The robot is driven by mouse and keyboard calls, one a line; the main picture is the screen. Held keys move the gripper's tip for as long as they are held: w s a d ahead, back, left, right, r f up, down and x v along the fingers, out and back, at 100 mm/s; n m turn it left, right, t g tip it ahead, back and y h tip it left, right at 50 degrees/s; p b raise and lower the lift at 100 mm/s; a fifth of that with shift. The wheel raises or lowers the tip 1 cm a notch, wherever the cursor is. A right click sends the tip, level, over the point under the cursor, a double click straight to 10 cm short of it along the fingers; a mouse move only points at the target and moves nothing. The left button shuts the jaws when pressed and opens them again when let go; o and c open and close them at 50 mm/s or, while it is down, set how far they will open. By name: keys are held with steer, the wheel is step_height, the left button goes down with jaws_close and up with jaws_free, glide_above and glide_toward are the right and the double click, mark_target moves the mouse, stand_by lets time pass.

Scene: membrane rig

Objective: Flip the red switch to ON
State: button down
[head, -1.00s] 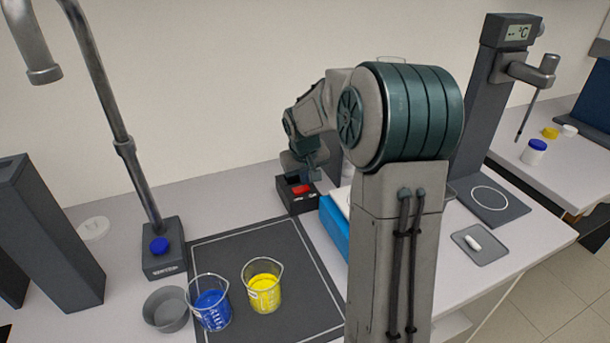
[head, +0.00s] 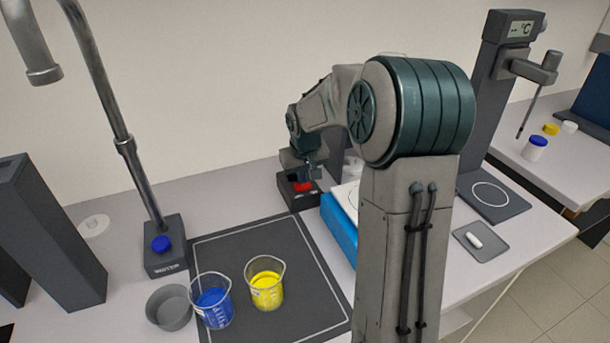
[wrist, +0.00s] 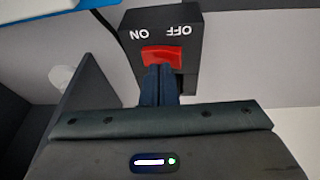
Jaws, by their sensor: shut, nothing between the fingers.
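The red switch (wrist: 162,56) is a rocker on a dark box (wrist: 188,19). In the wrist view the labels ON and OFF show upside down, ON at left and OFF at right. My gripper (wrist: 160,70) is shut and empty, its fingertips at the lower edge of the red rocker, seeming to touch it; contact is not certain. In the head view the red switch (head: 303,186) shows just below my gripper (head: 309,172), on its box at the back of the bench. Which way the rocker is tilted is hard to tell.
A blue-sided device (head: 340,226) stands right of the switch box.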

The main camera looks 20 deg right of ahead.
steer(key=d+v, duration=0.1)
steer(key=v, duration=1.3)
steer(key=shift+a+b, duration=0.3)
steer(key=shift+a, duration=0.1)
steer(key=shift+f, duration=0.1)
steer(key=s+a+f, duration=0.2)
steer(key=s, duration=0.6)
steer(key=s+a+f, duration=0.2)
steer(key=s+f, duration=0.1)
steer(key=s, duration=0.5)
steer(key=s+a+f, duration=0.3)
steer(key=s, duration=0.6)
steer(key=shift+y, duration=0.4)
steer(key=shift+a, duration=0.2)
